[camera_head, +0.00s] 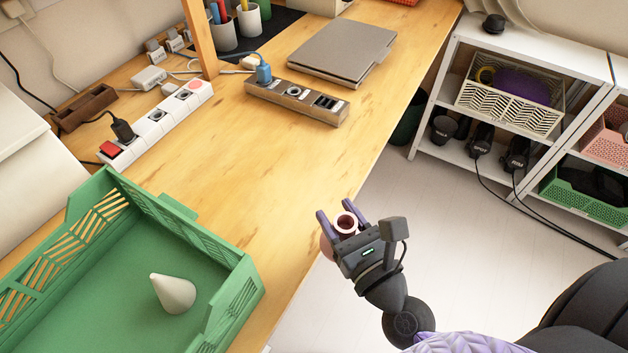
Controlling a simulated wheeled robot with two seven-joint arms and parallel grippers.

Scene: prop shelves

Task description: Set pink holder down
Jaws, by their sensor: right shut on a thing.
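The pink holder (328,247) is a small round cup-like piece with a dark reddish opening on top. My right gripper (337,224) is shut on it, with its purple fingers on either side. The gripper hides much of the holder. In this view they appear at the right edge of the wooden table (280,165); I cannot tell how high the holder is above it. My left gripper is not in view.
A green crate (190,235) with a white cone (173,293) stands at lower left. Power strips (297,101), a grey laptop (342,52) and cups (222,35) are farther back. The table's middle is clear. White shelves (500,52) with baskets stand right.

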